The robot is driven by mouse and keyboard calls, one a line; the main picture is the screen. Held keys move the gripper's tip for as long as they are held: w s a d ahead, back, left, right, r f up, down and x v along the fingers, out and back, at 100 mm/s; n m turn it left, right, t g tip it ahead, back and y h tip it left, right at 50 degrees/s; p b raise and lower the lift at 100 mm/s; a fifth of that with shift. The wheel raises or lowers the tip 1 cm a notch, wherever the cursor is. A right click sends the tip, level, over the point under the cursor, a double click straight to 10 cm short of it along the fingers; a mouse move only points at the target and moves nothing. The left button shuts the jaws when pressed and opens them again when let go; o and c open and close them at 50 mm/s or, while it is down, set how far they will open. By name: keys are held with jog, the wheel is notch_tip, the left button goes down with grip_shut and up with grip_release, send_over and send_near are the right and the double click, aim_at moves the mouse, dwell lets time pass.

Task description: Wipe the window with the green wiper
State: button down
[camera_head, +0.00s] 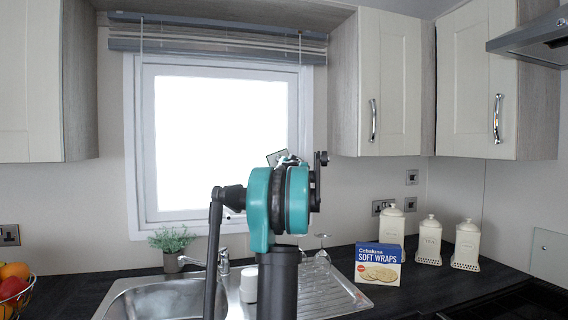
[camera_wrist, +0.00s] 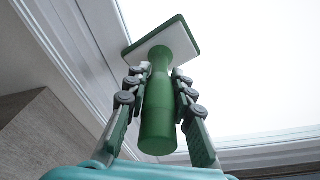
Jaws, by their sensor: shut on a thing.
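The green wiper shows in the wrist view, with a green handle (camera_wrist: 158,110) and a flat white and green head (camera_wrist: 165,45) at its far end. My gripper (camera_wrist: 159,88) has its two fingers on either side of the handle and is shut on it. The window (camera_head: 222,135) is a bright pane in a white frame above the sink. In the wrist view the wiper's head lies over the edge between frame and bright pane (camera_wrist: 255,70); I cannot tell whether it touches. In the head view my arm hides the gripper and most of the wiper.
Below the window are a sink (camera_head: 165,298), a tap (camera_head: 222,262) and a potted plant (camera_head: 172,245). Wine glasses (camera_head: 322,255), a Soft Wraps box (camera_head: 378,265) and white canisters (camera_head: 430,242) stand to the right. A raised blind (camera_head: 215,45) and cupboards (camera_head: 380,85) border the window.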

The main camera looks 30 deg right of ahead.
jog(key=shift+w+d, duration=0.1)
jog(key=shift+w, duration=0.4)
jog(key=shift+w+a, duration=2.5)
jog(key=shift+a, duration=5.55)
jog(key=shift+w+a, duration=2.25)
jog(key=shift+a, duration=5.55)
jog(key=shift+w+a, duration=2.25)
jog(key=shift+a, duration=5.55)
jog(key=shift+v, duration=2.75)
jog(key=shift+d+r, duration=0.15)
jog(key=shift+r, duration=0.05)
